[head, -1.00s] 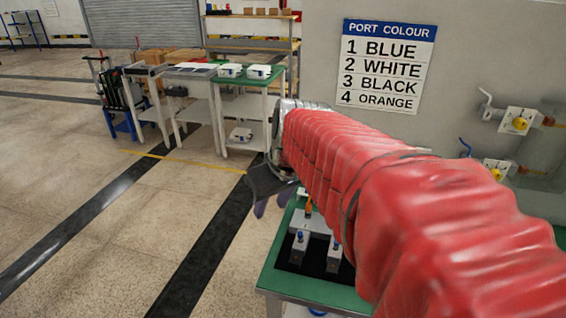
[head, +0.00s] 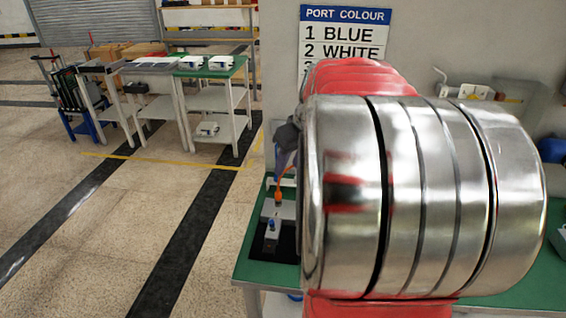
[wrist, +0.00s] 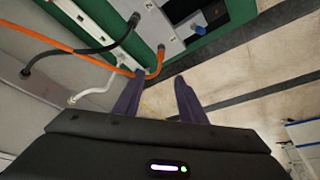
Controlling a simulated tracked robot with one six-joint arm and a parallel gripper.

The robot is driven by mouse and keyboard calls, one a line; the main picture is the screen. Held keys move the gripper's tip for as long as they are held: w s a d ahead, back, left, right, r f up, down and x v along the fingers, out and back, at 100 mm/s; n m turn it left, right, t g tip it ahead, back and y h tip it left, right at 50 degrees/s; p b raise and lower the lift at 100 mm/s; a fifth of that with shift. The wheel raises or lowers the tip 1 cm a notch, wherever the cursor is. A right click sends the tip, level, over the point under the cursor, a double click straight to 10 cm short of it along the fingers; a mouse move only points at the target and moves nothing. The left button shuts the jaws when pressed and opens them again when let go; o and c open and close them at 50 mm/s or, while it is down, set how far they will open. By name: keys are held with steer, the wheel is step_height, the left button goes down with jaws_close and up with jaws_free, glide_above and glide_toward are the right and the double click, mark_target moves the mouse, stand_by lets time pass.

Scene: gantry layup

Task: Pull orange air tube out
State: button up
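In the wrist view the orange tube (wrist: 50,38) runs from the upper left, passes by the tip of my gripper's left finger and bends up into a port on the pale block. Its bent end (wrist: 155,67) lies just beyond the fingertips. My gripper (wrist: 160,80) is open, with two dark purple fingers apart and nothing seen held between them. A black tube (wrist: 95,49) and a white tube (wrist: 98,91) lie to the left. In the head view the orange tube (head: 283,191) shows below my gripper, which is mostly hidden behind my arm.
The tubes and fittings are at a green bench (head: 258,272) by a grey wall. A port colour sign (head: 345,35) hangs there, its lower lines hidden by my arm. A blue knob (wrist: 200,29) stands right of the orange tube's end. Open floor lies left of the bench.

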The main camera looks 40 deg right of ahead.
mark_target(278, 189)
steer(key=x, duration=1.3)
steer(key=shift+f, duration=0.45)
jaws_close()
steer(key=c, duration=0.6)
jaws_free()
steer(key=shift+c, duration=0.2)
jaws_close()
